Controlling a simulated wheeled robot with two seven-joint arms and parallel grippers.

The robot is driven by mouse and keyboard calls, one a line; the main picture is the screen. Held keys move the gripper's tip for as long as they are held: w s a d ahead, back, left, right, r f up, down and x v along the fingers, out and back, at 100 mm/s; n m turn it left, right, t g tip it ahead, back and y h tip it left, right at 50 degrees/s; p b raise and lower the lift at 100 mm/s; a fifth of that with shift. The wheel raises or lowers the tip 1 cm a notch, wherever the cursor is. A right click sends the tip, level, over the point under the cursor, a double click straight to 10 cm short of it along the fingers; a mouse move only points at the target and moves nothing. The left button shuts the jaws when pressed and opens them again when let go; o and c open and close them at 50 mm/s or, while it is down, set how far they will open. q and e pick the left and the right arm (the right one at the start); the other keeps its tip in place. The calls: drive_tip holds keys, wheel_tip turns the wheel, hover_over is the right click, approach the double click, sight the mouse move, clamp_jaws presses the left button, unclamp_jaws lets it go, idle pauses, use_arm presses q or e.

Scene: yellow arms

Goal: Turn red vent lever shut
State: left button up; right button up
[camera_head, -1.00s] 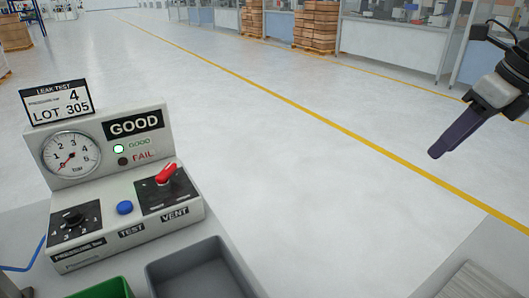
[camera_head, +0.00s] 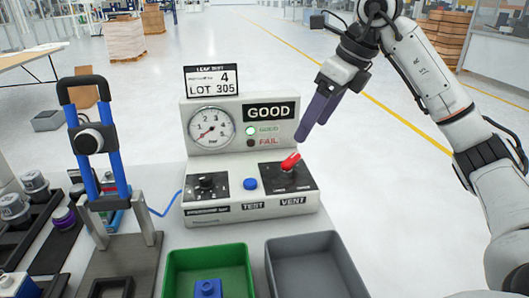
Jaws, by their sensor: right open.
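The red vent lever (camera_head: 290,162) sits on a black plate above the VENT label, on the right of the pale leak tester (camera_head: 225,217). Its handle slants up to the right. My right gripper (camera_head: 312,128) comes in from the right, with its dark purple fingers open and pointing down and left. In the picture its tips are just above and right of the lever; they look apart from it and hold nothing. My left gripper is not in view.
The tester's gauge (camera_head: 211,128) reads near zero and its green GOOD lamp (camera_head: 250,131) is lit. A blue button (camera_head: 250,184) and black knob (camera_head: 206,184) sit left of the lever. Green (camera_head: 172,272) and grey (camera_head: 340,265) bins stand in front. A blue-posted press (camera_head: 115,150) stands left.

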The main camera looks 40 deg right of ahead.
sight(292, 158)
drive_tip(key=b+x, duration=0.1)
drive_tip(key=x, duration=0.9)
drive_tip(key=shift+w+a, duration=0.15)
drive_tip(key=shift+c, duration=0.2)
drive_tip(key=c, duration=1)
